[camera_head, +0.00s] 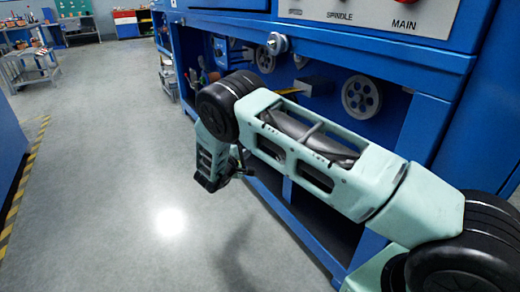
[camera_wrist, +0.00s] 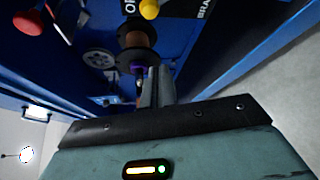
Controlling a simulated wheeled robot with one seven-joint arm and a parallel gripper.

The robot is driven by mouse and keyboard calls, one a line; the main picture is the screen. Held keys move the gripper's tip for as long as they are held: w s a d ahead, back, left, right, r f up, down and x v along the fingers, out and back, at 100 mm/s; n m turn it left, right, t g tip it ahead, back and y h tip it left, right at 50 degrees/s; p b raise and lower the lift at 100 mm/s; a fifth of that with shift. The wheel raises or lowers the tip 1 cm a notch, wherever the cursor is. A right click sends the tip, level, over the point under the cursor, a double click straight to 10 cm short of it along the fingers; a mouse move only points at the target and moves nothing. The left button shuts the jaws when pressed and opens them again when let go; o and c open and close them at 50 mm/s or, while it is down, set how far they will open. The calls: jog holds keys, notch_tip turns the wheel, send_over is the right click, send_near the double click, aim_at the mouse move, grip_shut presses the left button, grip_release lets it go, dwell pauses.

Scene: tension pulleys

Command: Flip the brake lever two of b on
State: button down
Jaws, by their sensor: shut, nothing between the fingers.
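In the wrist view, a yellow ball knob (camera_wrist: 149,8) shows at the top edge, between a cut-off label starting with "O" and one reading "BRA". A red ball knob (camera_wrist: 28,20) stands at the upper left. I cannot tell which lever is brake lever two of b. My gripper (camera_wrist: 154,72) is shut and empty, its fingers pointing toward the blue machine, below the yellow knob in the picture. It appears apart from both knobs. In the head view my arm hides part of the machine, and the fingertips are not clear.
The blue machine frame (camera_head: 340,52) stands close to my arm. It holds a grey pulley (camera_head: 361,97), also near a copper-coloured spool (camera_wrist: 138,40) in the wrist view. A panel marked SPINDLE and MAIN (camera_head: 375,14) is at the top. The floor at left (camera_head: 100,170) is clear.

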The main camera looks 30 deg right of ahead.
jog(key=w+d+b, duration=0.1)
jog(key=d+b, duration=0.5)
jog(key=d, duration=0.3)
jog(key=shift+f, duration=0.15)
jog(key=shift+w, duration=0.1)
dwell(0.4)
